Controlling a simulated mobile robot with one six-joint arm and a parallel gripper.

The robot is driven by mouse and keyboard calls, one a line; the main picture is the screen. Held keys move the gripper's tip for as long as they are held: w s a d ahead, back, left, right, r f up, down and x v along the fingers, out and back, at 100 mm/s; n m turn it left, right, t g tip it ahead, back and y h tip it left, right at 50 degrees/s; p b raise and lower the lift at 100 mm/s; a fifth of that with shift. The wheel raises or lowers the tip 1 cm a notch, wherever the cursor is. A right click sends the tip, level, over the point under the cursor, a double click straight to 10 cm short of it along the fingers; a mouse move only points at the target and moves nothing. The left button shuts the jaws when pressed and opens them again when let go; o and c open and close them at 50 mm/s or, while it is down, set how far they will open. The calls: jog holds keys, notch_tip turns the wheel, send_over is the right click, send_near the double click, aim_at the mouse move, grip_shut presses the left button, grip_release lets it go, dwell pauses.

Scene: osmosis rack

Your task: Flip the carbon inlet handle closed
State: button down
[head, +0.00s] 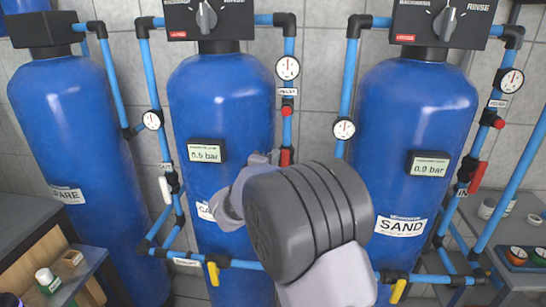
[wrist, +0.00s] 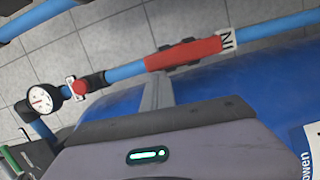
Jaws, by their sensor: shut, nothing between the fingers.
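The carbon inlet handle is red and shows in the wrist view (wrist: 183,53), lying lengthwise along its blue pipe beside an "IN" label. In the head view only its upper part (head: 286,156) shows, upright on the pipe right of the middle blue tank (head: 222,100); my arm hides the rest. My gripper (head: 270,158) is shut and empty, just left of the handle. In the wrist view its narrow grey fingers (wrist: 158,88) reach up to the handle's lower edge near its left end. I cannot tell if they touch it.
A pressure gauge (wrist: 40,98) and red knob (wrist: 80,87) sit on the same pipework. The sand tank (head: 415,120) stands right with its own red handle (head: 477,177). A white handle (head: 165,190) is on the left pipe; a yellow handle (head: 213,273) is below.

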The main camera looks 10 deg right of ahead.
aim_at(288, 153)
jog(key=shift+d+r, duration=0.1)
jog(key=m+p, duration=0.1)
jog(key=d+m+p, duration=0.1)
jog(key=m, duration=0.1)
jog(key=s+d+r+m+y+p, duration=0.1)
jog(key=m, duration=0.1)
jog(key=shift+d+g+p, duration=0.15)
jog(key=shift+g+p, duration=0.15)
jog(key=shift+g, duration=0.1)
jog(key=shift+d+f+m+y, duration=0.1)
jog(key=shift+d+m+y, duration=0.35)
jog(key=shift+m, duration=0.55)
jog(key=d+m+b, duration=0.1)
jog(key=m+b, duration=0.1)
jog(key=d+f+m+y+b, duration=0.1)
jog(key=m, duration=0.1)
jog(key=s+d+f+m+y+b, duration=0.1)
jog(key=m+b, duration=0.1)
jog(key=shift+s+d+m+y+b, duration=0.15)
jog(key=shift+m+y+b, duration=0.1)
jog(key=shift+m+b, duration=0.15)
jog(key=shift+d, duration=0.1)
jog(key=shift+s, duration=0.1)
